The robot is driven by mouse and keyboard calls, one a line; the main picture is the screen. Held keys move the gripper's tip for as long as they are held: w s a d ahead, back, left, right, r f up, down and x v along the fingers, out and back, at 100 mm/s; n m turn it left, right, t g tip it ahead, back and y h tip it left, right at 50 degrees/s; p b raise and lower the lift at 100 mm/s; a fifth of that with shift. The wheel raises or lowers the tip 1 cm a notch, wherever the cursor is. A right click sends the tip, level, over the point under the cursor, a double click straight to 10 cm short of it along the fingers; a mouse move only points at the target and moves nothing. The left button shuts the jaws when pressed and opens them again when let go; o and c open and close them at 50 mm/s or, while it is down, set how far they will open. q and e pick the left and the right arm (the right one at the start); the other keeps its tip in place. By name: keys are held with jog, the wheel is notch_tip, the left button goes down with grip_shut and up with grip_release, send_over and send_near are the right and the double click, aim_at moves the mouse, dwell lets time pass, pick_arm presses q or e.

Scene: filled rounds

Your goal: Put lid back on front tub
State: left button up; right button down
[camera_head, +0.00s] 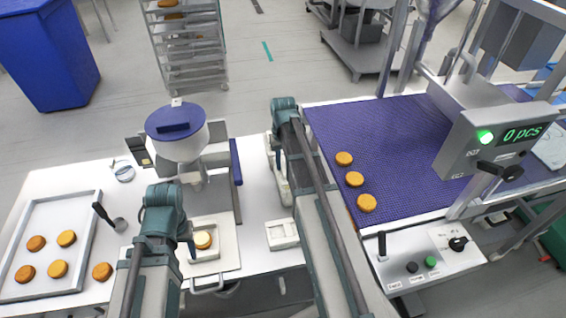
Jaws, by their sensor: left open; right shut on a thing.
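A small white rectangular tub (282,235) stands on the white table, just left of my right forearm; its recessed top shows. A second pale item (285,192) stands behind it, partly covered by my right arm. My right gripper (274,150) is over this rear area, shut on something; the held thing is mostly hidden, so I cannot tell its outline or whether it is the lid. I cannot tell the lid apart.
A filling machine with a blue-topped hopper (176,128) stands behind the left gripper. A tray (85,222) of several cakes lies left, with a dark-handled tool (110,217) nearby. A purple conveyor (400,150) carries three cakes at right.

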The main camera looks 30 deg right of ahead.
jog(key=shift+f+b, duration=1.45)
jog(key=shift+f, duration=0.4)
jog(key=shift+f, duration=0.2)
jog(key=shift+c, duration=0.9)
grip_release()
notch_tip(320, 180, up, 7)
jog(key=p, duration=0.6)
jog(key=shift+r+p, duration=0.1)
jog(key=shift+p, duration=0.25)
jog(key=shift+s, duration=0.1)
